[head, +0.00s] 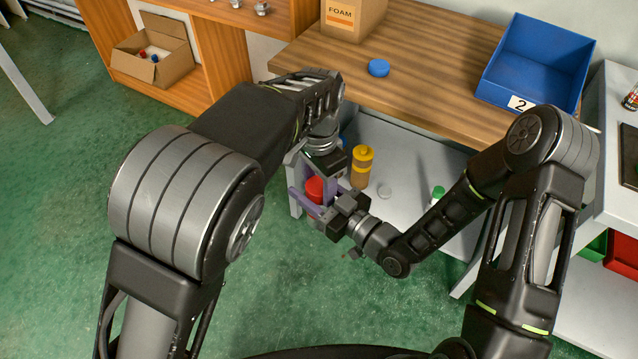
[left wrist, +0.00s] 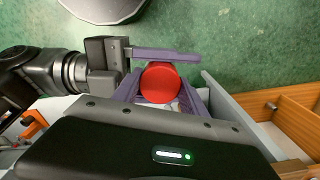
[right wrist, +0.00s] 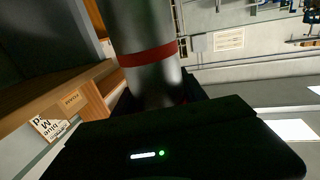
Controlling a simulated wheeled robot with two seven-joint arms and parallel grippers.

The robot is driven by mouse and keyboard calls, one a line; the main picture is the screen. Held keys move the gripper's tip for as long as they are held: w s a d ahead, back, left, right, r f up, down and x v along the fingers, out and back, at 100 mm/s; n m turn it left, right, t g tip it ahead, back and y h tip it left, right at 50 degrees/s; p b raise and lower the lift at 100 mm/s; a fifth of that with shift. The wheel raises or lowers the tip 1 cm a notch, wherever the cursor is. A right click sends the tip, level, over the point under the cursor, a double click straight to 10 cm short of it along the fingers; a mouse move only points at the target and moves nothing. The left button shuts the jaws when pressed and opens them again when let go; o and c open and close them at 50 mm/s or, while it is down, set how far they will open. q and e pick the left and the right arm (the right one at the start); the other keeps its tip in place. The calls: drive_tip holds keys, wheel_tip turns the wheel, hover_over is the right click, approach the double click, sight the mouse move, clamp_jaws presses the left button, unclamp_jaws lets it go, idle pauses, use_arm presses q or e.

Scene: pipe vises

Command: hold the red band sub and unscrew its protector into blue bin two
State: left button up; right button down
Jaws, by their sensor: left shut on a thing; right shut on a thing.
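The red band sub (right wrist: 150,60) is a grey metal cylinder with a red band, close up in the right wrist view. My right gripper (head: 318,207) is shut on it, coming in from the right. The red protector (left wrist: 161,82) sits between the purple fingers of my left gripper (left wrist: 163,97), which is shut on it from above. The red protector also shows in the head view (head: 315,188), partly covered by the fingers. The sub's body is mostly hidden there. Blue bin two (head: 536,70) stands on the wooden top at upper right and looks empty.
A blue cap (head: 378,67) and a FOAM box (head: 352,18) are on the wooden top. Open floor lies in front.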

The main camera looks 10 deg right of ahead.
use_arm(q)
drive_tip(key=shift+c, duration=1.4)
drive_tip(key=n, duration=0.5)
drive_tip(key=shift+n, duration=0.3)
drive_tip(key=o, duration=1.6)
drive_tip(key=shift+c, duration=0.2)
drive_tip(key=shift+r, duration=2.3)
drive_tip(key=shift+c, duration=0.5)
